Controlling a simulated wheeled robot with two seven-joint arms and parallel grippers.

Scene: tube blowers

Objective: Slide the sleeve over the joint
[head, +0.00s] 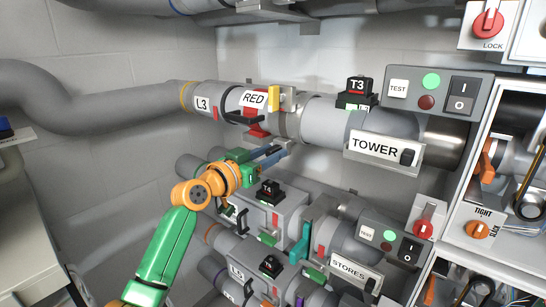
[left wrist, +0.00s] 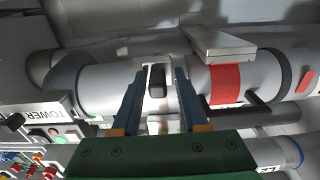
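The upper tube line runs from a large grey sleeve-like section marked L3 (head: 207,104) to the pale tube (head: 318,119) at the TOWER blower. A red band (left wrist: 226,83) shows beside a black bar handle (left wrist: 246,112) in the left wrist view. Which part is the sleeve is hard to tell. My left gripper (head: 276,155) is just below the line near a metal collar (head: 289,124). Contact cannot be told. My right gripper is out of view.
A TOWER sign (head: 375,146) and a control box (head: 432,91) sit at the right. A lower STORES line (head: 352,268) lies beneath the gripper. Bare wall is behind.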

